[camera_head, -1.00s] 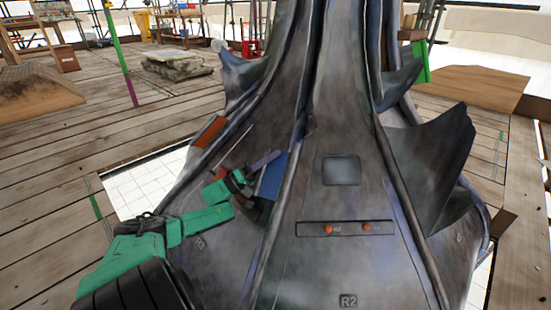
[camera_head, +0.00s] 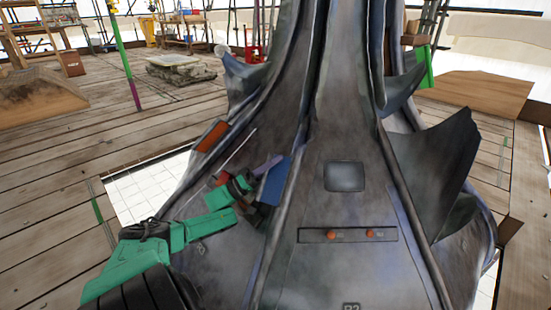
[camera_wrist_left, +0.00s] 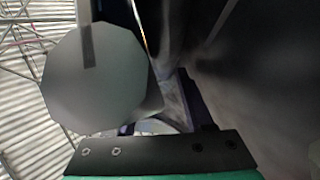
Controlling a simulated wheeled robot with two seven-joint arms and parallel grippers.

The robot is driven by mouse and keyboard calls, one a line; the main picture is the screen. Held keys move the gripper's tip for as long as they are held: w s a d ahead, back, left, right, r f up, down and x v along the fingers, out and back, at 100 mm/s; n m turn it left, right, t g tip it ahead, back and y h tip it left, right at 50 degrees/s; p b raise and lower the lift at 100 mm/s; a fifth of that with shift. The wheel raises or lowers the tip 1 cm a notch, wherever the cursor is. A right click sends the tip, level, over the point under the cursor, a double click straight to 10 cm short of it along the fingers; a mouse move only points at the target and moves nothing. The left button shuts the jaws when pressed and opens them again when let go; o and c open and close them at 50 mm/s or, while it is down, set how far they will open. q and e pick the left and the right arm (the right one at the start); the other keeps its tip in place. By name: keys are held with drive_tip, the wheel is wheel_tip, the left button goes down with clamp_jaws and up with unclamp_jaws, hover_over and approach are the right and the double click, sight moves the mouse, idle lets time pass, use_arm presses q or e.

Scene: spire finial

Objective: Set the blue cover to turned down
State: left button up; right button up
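The blue cover (camera_head: 275,181) is a flat blue panel on the left face of the dark metal spire (camera_head: 345,130), in the head view. It stands along a raised rib, and its lower left part is behind my gripper. My left gripper (camera_head: 257,207) is at the end of the green arm from the lower left, right beside the cover's lower left edge. Whether it touches the cover, and whether its fingers are apart, I cannot tell. My right gripper is not in view.
An orange-red panel (camera_head: 211,136) and a purple bar (camera_head: 268,164) are near the cover. A strip with two orange knobs (camera_head: 347,235) and a grey square panel (camera_head: 344,176) are to the right. Curved metal fins stick out. Plank floor (camera_head: 60,190) surrounds an opening at the spire's base.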

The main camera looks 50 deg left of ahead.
use_arm(q)
drive_tip(key=v, duration=1.3)
drive_tip(key=shift+s+a+f, duration=0.1)
drive_tip(key=shift+s+f, duration=0.1)
drive_tip(key=shift+f, duration=0.05)
drive_tip(key=shift+s+a+f+b, duration=0.1)
drive_tip(key=shift+s+a+b, duration=0.15)
drive_tip(key=shift+s, duration=0.25)
